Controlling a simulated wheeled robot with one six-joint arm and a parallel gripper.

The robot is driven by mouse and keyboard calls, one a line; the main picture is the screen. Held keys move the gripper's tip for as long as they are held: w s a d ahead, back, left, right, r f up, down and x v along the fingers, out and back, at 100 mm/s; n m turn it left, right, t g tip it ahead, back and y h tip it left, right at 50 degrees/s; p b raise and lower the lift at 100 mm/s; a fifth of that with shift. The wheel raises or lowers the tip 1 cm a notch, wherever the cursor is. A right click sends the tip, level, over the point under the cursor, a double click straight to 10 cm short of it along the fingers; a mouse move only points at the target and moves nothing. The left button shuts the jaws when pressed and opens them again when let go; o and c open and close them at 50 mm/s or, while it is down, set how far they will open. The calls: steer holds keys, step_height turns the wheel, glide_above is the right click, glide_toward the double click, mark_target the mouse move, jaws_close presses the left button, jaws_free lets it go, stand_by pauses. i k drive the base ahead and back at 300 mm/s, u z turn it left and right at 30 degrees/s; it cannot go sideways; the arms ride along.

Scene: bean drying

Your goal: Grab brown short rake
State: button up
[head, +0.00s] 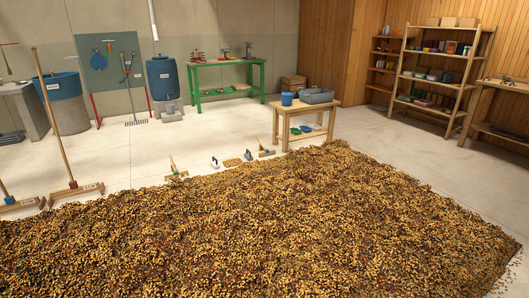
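Two small short-handled wooden tools stand on the floor along the far edge of the bean bed. One short tool (176,175) is left of centre, with a brown handle leaning up from a light wooden head. The other short tool (266,153) is further right, near the wooden table, with a similar short brown handle. Both are small in the picture, and I cannot tell for certain which is the brown short rake. My gripper is not in view.
A wide bed of beans (270,225) fills the foreground. Long-handled wooden rakes (72,188) stand at the left. A wooden table (308,107), a green bench (225,62) and shelves (440,75) stand behind. Pale floor (390,140) is clear at right.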

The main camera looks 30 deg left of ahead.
mark_target(267, 152)
steer(key=z, duration=0.9)
steer(key=i, duration=8.9)
steer(key=u, duration=2.3)
